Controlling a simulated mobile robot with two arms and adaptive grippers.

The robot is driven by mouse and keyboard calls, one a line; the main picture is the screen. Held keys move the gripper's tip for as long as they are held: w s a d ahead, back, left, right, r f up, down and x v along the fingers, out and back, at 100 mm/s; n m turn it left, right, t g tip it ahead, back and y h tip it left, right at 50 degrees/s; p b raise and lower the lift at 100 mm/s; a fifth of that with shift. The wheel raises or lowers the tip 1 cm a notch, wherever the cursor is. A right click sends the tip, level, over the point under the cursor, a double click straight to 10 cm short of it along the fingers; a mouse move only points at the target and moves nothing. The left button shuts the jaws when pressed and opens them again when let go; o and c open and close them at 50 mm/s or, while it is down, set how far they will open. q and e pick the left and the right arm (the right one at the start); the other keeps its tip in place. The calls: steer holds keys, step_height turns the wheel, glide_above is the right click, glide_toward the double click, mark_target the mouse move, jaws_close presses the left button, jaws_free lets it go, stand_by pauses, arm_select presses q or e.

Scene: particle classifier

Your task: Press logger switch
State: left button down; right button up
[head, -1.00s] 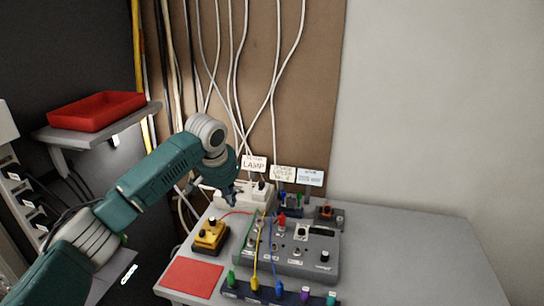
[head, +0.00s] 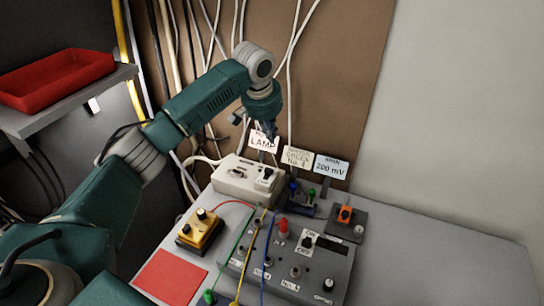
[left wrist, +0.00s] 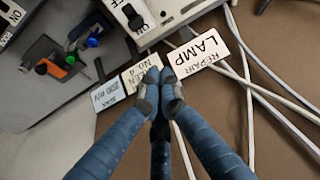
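My left gripper (head: 266,134) hangs in front of the brown board, above the back of the white box and by the LAMP sign. In the left wrist view its two blue fingers (left wrist: 159,88) meet at their tips with nothing visible between them. A grey control box (head: 325,267) has a toggle switch (head: 307,242) with ON and OFF labels. The white box (head: 232,184) bears a black switch (head: 266,175); an ON-labelled switch (left wrist: 133,17) shows in the left wrist view. I cannot read the word logger on any of them. My right gripper is out of view.
The signs LAMP (head: 264,141), SCREEN No. 4 (head: 297,157) and 200 mV (head: 331,165) stand behind the equipment. A yellow box (head: 198,232), a red mat (head: 170,277) and coloured wires lie at left. Cables hang on the board. The table's right side (head: 440,255) is clear.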

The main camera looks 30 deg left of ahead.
mark_target(267, 168)
arm_select(q)
steer(key=p+x, duration=0.1)
steer(key=x, duration=0.9)
steer(key=shift+r+p, duration=0.1)
steer(key=shift+p, duration=0.3)
steer(key=shift+s+p, duration=0.15)
steer(key=shift+p, duration=0.15)
steer(key=shift+s+p, duration=0.7)
steer(key=shift+s, duration=0.9)
steer(key=shift+s+d+f, duration=0.1)
steer(key=shift+s+f, duration=0.1)
steer(key=s+p, duration=0.1)
steer(key=p, duration=0.2)
steer(key=shift+s+r, duration=0.25)
steer(key=shift+s, duration=0.15)
steer(key=shift+s+f+p, duration=0.1)
steer(key=shift+s+p, duration=0.2)
steer(key=shift+s, duration=0.2)
steer(key=shift+d+f, duration=0.1)
steer(key=shift+f, duration=0.05)
